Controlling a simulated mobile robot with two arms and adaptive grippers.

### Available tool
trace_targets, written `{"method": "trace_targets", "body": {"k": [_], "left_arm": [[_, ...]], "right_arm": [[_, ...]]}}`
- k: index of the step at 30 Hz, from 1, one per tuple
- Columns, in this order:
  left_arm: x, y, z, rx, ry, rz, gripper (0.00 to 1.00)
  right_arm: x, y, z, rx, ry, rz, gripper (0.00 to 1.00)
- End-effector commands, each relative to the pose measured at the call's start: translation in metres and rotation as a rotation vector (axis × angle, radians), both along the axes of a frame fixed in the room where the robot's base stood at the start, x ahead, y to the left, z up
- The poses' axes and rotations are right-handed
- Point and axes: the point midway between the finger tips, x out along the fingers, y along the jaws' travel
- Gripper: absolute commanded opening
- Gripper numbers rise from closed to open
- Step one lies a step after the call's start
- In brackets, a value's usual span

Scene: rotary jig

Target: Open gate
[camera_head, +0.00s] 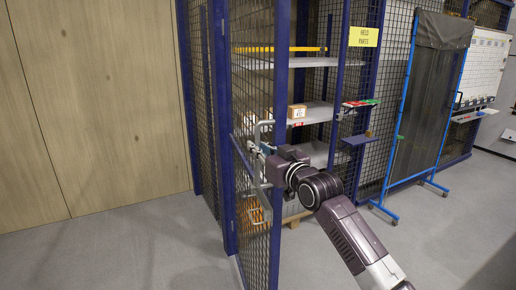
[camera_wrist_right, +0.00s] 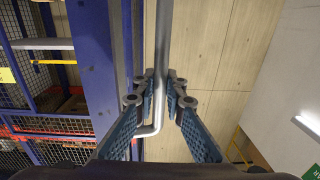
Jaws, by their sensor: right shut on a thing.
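The gate (camera_head: 281,70) is a tall blue-framed panel with dark wire mesh, seen at a steep angle in the head view. I cannot tell exactly how far it stands open. Its silver bar handle (camera_head: 257,135) stands out from the gate. In the right wrist view the handle (camera_wrist_right: 162,50) runs upright and bends at its lower end toward the blue frame (camera_wrist_right: 92,60). My right gripper (camera_head: 264,150) is shut on the handle; its blue-padded fingers (camera_wrist_right: 160,92) lie on both sides of the bar. My left gripper is not in view.
Behind the mesh are grey shelves (camera_head: 310,62) with a small cardboard box (camera_head: 297,111). A yellow sign (camera_head: 363,37) hangs on the cage. A dark screen on a blue wheeled frame (camera_head: 407,70) stands right. Grey floor (camera_head: 130,245) is clear at the left, before a wooden wall (camera_head: 100,100).

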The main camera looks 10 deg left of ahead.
Motion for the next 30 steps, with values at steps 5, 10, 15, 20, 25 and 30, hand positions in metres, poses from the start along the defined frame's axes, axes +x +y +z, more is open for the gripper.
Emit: {"method": "trace_targets", "body": {"k": [5, 10, 15, 20, 25, 30], "left_arm": [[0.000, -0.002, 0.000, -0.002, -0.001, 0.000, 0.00], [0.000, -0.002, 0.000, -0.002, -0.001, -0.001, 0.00], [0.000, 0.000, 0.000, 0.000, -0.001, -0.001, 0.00], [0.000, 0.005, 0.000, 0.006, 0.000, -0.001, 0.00], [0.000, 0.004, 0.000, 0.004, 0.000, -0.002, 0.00], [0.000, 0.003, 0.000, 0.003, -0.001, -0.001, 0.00]], "right_arm": [[0.000, -0.001, 0.004, 0.005, -0.006, -0.001, 0.14], [0.000, -0.001, 0.003, 0.003, -0.004, -0.001, 0.28], [0.000, -0.001, 0.002, 0.002, -0.002, -0.001, 0.28], [-0.001, -0.003, 0.001, 0.003, -0.002, -0.001, 0.28], [-0.011, -0.012, 0.000, 0.002, -0.002, -0.001, 0.28], [-0.029, -0.027, 0.000, 0.001, -0.003, -0.002, 0.28]]}}
